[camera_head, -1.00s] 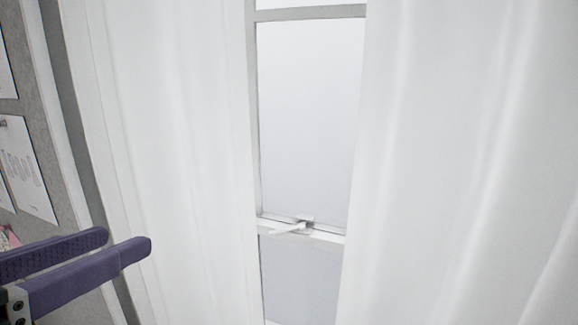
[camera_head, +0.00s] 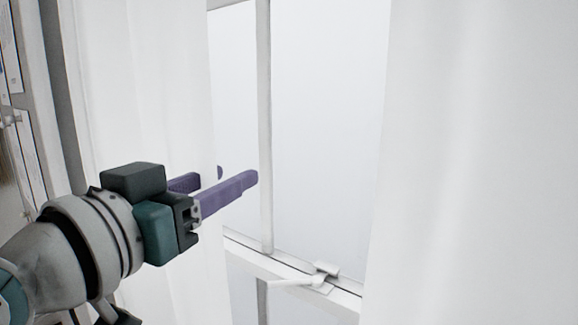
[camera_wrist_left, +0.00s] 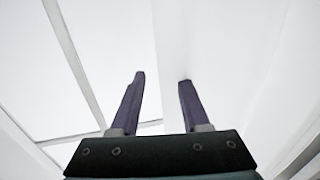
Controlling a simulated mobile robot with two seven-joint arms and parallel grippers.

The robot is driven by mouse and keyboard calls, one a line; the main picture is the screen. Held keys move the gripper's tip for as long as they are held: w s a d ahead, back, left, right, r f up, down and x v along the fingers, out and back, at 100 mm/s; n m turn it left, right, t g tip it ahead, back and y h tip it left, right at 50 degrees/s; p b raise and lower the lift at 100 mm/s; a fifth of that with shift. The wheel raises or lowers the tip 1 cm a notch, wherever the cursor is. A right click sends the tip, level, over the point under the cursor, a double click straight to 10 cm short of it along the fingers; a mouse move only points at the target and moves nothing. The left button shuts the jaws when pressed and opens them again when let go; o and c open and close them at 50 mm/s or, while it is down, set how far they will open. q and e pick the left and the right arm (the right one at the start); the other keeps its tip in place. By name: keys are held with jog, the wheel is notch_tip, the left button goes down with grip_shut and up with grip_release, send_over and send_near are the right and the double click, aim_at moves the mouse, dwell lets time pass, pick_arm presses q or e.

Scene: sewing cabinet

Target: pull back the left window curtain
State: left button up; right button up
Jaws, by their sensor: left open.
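The left curtain (camera_head: 150,90) is white and hangs in soft folds at the left of the window in the head view. My left gripper (camera_head: 238,175), with purple fingers, is open at this curtain's inner edge. Its near finger passes in front of the cloth, and its far finger is partly hidden by the cloth, with only the tip showing past the edge. In the left wrist view, the open fingers (camera_wrist_left: 161,80) have a white cloth edge (camera_wrist_left: 163,40) between them. I cannot tell whether either finger touches it. My right gripper is not in view.
The right curtain (camera_head: 480,150) hangs over the right side. Between the curtains are the window's upright bar (camera_head: 264,130) and a white latch handle (camera_head: 318,282) on the lower rail. A grey wall with papers is at the far left.

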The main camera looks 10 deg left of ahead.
pick_arm(q)
jog(key=shift+x, duration=1.25)
grip_shut()
dwell(0.5)
